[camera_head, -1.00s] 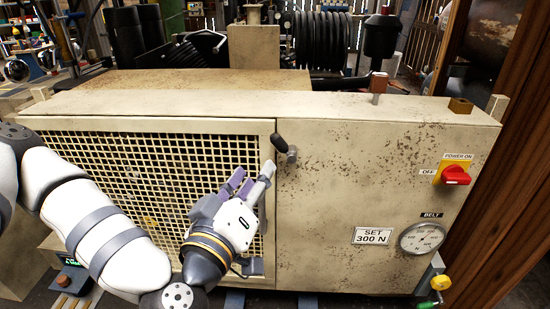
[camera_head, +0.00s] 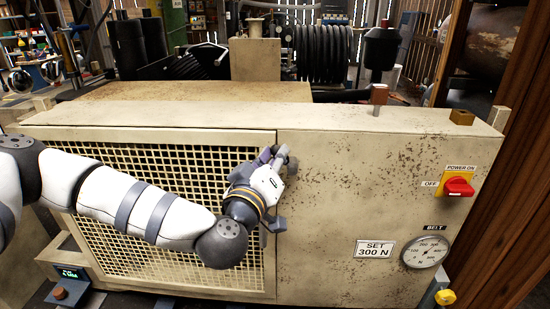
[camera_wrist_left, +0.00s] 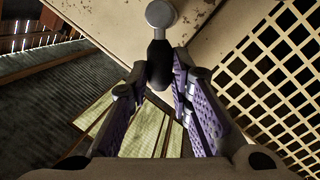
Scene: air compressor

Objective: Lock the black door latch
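The black door latch has a round grey pivot (camera_head: 292,166) at the right edge of the mesh door (camera_head: 150,134). Its black handle is mostly hidden behind my left gripper (camera_head: 273,154) in the head view. In the left wrist view, the black handle (camera_wrist_left: 159,62) hangs from the grey pivot (camera_wrist_left: 160,13), and its end lies between the purple fingertips of my left gripper (camera_wrist_left: 158,68). The fingers look open, with a small gap beside the handle. I cannot tell whether either finger touches it. The mesh door looks closed against its frame. My right gripper is not in view.
The beige housing right of the door carries a red power switch (camera_head: 458,187), a SET 300 N label (camera_head: 375,250) and a belt gauge (camera_head: 425,252). A wooden post (camera_head: 500,180) stands at the far right.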

